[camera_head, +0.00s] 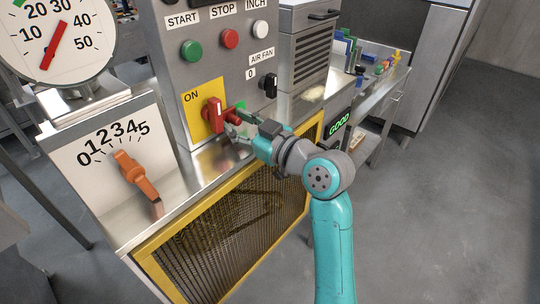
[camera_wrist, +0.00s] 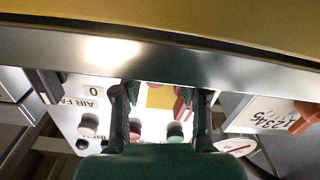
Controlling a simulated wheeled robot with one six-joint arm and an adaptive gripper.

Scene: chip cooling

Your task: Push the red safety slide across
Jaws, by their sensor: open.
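A red slide or switch (camera_head: 212,114) sits on a yellow plate (camera_head: 194,103) marked ON, on the front of the grey control panel. A red knob-like part sticks out to its right, with a bit of green beside it. My gripper (camera_head: 235,123) is open, its fingers close to the right end of the red part; I cannot tell whether they touch. In the wrist view, which is upside down, the red part (camera_wrist: 182,104) shows near the right finger, with the yellow plate (camera_wrist: 160,97) between the fingers of my gripper (camera_wrist: 162,108).
Green (camera_head: 192,51), red (camera_head: 230,39) and white (camera_head: 260,29) buttons sit above, with a black air-fan knob (camera_head: 268,85) to the right. A metal ledge (camera_head: 190,180) and a yellow-framed mesh guard (camera_head: 225,235) lie below. An orange lever (camera_head: 136,174) stands left.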

